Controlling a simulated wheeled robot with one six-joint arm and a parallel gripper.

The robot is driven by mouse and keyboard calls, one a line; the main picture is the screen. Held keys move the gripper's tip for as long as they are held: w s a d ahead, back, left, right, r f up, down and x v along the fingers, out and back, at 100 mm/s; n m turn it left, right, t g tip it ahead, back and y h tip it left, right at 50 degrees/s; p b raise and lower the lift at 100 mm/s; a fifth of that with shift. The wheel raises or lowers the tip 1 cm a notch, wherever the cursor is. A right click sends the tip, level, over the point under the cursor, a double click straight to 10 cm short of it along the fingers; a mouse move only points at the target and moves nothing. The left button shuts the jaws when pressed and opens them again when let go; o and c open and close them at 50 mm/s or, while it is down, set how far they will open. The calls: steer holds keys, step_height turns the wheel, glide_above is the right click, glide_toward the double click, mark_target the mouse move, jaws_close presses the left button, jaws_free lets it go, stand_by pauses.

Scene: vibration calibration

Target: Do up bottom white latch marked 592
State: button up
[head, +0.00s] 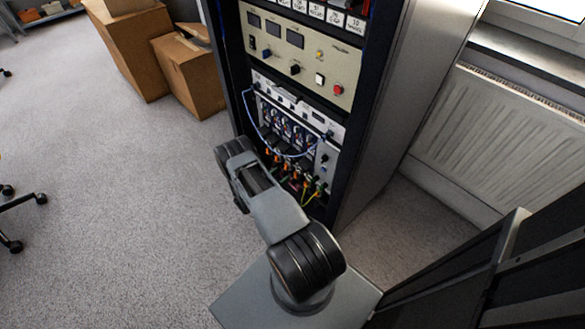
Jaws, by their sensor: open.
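The equipment rack (370,120) stands upright in front of me. Its lower module (329,155) has a light face with a row of small dark and blue parts, and coloured connectors (296,176) below them. I cannot make out a white latch or the number 592 at this size. My arm reaches up to the left and covers the lower left of the rack. My gripper cannot be made out; the arm links hide that area.
A blue cable (262,136) loops across the lower module. A beige control panel (296,66) with knobs sits above. Cardboard boxes (190,75) stand left of the rack, a radiator (500,125) to the right. The carpet (110,180) at left is mostly clear.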

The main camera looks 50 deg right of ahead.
mark_target(295, 165)
steer(key=d, duration=0.7)
steer(key=shift+s+b, duration=0.25)
steer(key=shift+b, duration=0.15)
steer(key=shift+c, duration=0.2)
